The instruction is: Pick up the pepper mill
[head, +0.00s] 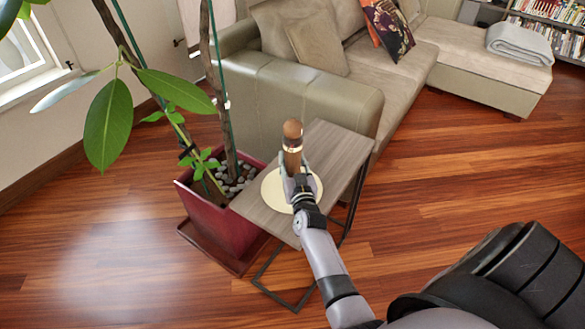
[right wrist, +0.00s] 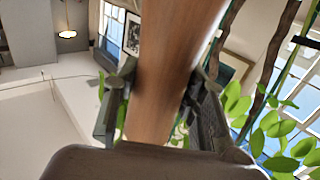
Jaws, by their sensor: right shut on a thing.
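The pepper mill (head: 292,141) is brown wood with a rounded top and a shiny band. It stands upright at the small side table, over a round cream plate or mat (head: 271,192). My right gripper (head: 294,178) is shut around its lower body, which hides the mill's base; I cannot tell whether the base touches the plate. In the right wrist view, the wooden body of the mill fills the middle, between the two fingers of my gripper (right wrist: 160,105). My left gripper is in neither view.
The grey wood side table (head: 335,145) has a thin dark metal frame. A red planter (head: 215,222) with a tall leafy plant stands close on its left. A beige sofa (head: 330,100) is right behind it. Open wooden floor (head: 470,190) lies to the right.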

